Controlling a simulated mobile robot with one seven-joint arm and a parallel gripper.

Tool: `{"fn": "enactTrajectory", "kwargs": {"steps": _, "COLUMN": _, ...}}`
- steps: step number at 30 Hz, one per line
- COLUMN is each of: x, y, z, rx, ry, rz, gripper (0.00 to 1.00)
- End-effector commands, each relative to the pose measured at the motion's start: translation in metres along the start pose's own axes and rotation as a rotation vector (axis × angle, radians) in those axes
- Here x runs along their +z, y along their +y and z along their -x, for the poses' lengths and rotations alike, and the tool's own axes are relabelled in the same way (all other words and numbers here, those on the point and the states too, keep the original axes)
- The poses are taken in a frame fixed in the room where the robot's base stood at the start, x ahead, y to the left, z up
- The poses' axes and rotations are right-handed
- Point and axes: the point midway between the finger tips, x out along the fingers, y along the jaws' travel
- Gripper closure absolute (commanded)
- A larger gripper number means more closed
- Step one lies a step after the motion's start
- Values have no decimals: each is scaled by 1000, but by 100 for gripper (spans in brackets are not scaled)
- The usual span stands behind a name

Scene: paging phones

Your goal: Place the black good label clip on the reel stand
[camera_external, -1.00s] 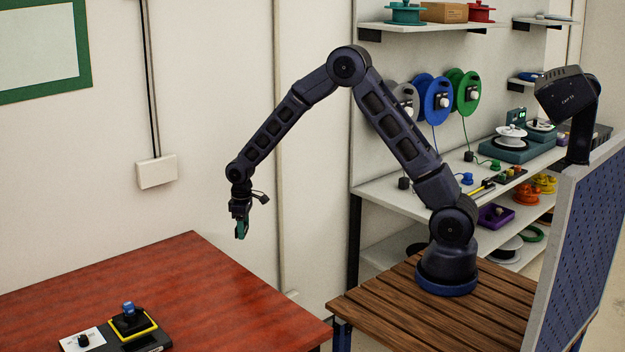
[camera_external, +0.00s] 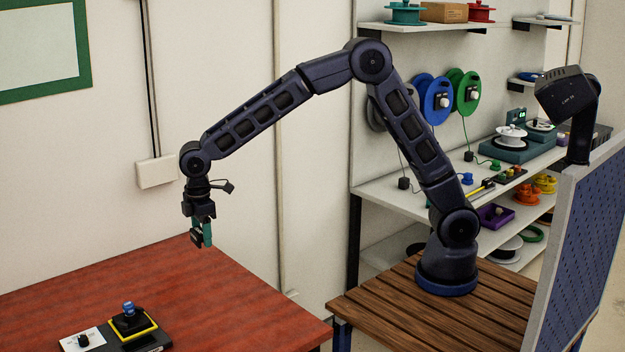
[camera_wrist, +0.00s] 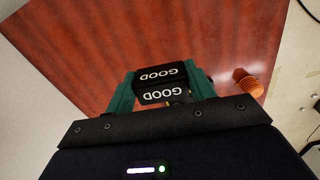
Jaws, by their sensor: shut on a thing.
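The black label clip (camera_wrist: 160,77) carries the word GOOD in white on two faces. In the wrist view it sits between the green fingers of my gripper (camera_wrist: 161,84), which is shut on it. In the external view my gripper (camera_external: 202,235) points down above the far part of the red table, with the clip a small dark shape at its fingers. A black stand with a blue top (camera_external: 129,320), on a yellow-edged base, is at the table's near left. I cannot tell whether this is the reel stand.
A white card with a black knob (camera_external: 83,341) lies left of the yellow-edged base. The middle of the red table (camera_external: 215,300) is clear. An orange ribbed object (camera_wrist: 249,85) shows near the table edge in the wrist view. Shelves (camera_external: 400,195) with reels stand at the right.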

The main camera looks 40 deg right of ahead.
Motion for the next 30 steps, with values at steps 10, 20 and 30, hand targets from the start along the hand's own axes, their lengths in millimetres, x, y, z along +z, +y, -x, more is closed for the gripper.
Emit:
{"fn": "enactTrajectory", "kwargs": {"steps": 10, "x": -6, "y": -13, "z": 7, "rx": 1, "ry": 0, "rz": 29, "gripper": 68}}
{"fn": "enactTrajectory", "kwargs": {"steps": 20, "x": -6, "y": -13, "z": -19, "rx": -1, "ry": -4, "rz": 29, "gripper": 68}}
{"fn": "enactTrajectory", "kwargs": {"steps": 30, "x": -6, "y": -13, "z": -93, "rx": -2, "ry": -3, "rz": 28, "gripper": 68}}
